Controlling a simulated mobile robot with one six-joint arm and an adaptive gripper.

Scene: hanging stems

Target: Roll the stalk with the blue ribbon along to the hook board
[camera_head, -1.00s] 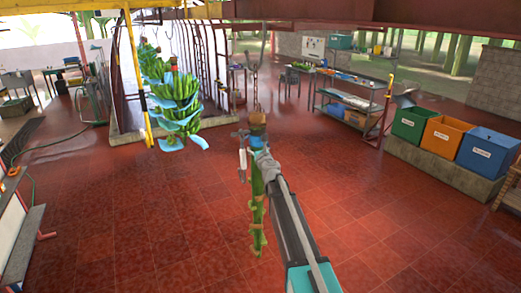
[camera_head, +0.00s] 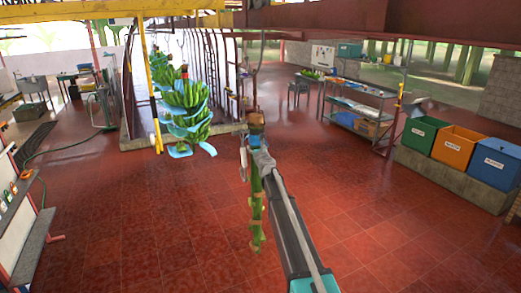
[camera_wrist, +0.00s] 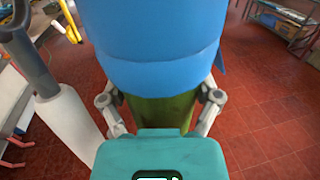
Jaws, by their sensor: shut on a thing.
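The stalk (camera_head: 256,205) is a long green bare stem with brown stubs, hanging upright at the middle of the head view. Its brown top and a blue band, the blue ribbon (camera_wrist: 150,45), are by my gripper; the band fills the top of the wrist view. My gripper (camera_head: 257,152) is shut on the stalk just below the ribbon, with a finger on each side of the green stem (camera_wrist: 160,112) in the wrist view. A white board (camera_head: 12,205) with small coloured items stands at the left edge; I cannot tell if it is the hook board.
A banana bunch with blue sheets (camera_head: 187,110) hangs to the left, near a yellow post (camera_head: 150,90). Green, orange and blue bins (camera_head: 458,147) stand on a low wall at right. A shelf table (camera_head: 358,105) is behind. The red floor (camera_head: 130,220) is open.

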